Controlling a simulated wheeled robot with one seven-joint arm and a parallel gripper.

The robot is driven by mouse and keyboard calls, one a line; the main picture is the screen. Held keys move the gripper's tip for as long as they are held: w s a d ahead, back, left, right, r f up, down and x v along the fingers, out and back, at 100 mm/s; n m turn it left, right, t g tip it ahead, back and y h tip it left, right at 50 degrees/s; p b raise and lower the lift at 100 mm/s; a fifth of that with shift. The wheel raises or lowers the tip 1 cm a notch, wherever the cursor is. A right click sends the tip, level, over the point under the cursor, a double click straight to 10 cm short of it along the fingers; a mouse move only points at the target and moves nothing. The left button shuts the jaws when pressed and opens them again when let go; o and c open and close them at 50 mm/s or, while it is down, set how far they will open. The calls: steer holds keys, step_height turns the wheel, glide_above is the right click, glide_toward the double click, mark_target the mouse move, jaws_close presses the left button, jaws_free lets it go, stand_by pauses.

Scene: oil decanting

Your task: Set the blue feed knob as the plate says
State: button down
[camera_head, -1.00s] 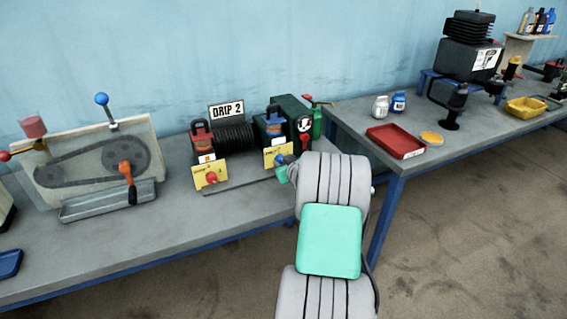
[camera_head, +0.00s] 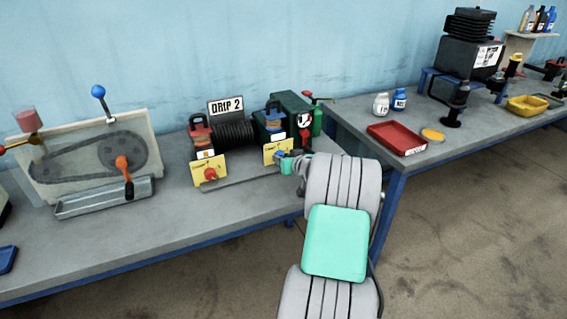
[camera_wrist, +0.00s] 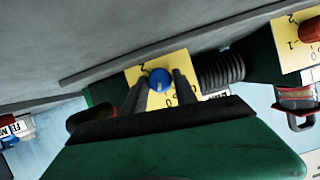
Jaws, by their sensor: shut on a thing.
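The blue feed knob (camera_wrist: 160,80) sits on a yellow dial plate (camera_wrist: 185,68) marked with numbers, 2 and 0 among them. My gripper (camera_wrist: 161,84) has one dark finger on each side of the knob and is shut on it. In the head view the blue knob (camera_head: 283,157) is partly hidden by my gripper (camera_head: 287,163). The knob's pointer setting is too small to tell. A sign plate (camera_head: 227,107) reading "DRIP 2" stands behind the black ribbed cylinder.
A red knob (camera_head: 210,174) on another yellow dial plate (camera_head: 198,181) is to the left. A belt-drive panel (camera_head: 70,160) with an orange handle stands farther left. A second bench at right holds a red tray (camera_head: 397,139). The near bench front is clear.

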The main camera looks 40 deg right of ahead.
steer(key=shift+s+d+f+m+t+y+b, duration=0.15)
steer(key=shift+m+y+b, duration=0.25)
steer(key=shift+m, duration=0.2)
steer(key=shift+w+f+m+t+y+b, duration=0.15)
steer(key=shift+m+y+b, duration=0.2)
steer(key=shift+m, duration=0.25)
steer(key=shift+s+r+m+t+y+b, duration=0.1)
steer(key=shift+m+t+y+b, duration=0.3)
steer(key=shift+m+y, duration=0.65)
steer(key=shift+m+h, duration=0.25)
steer(key=shift+h, duration=0.05)
steer(key=c, duration=1)
jaws_free()
steer(key=shift+o, duration=0.2)
steer(key=shift+r, duration=0.1)
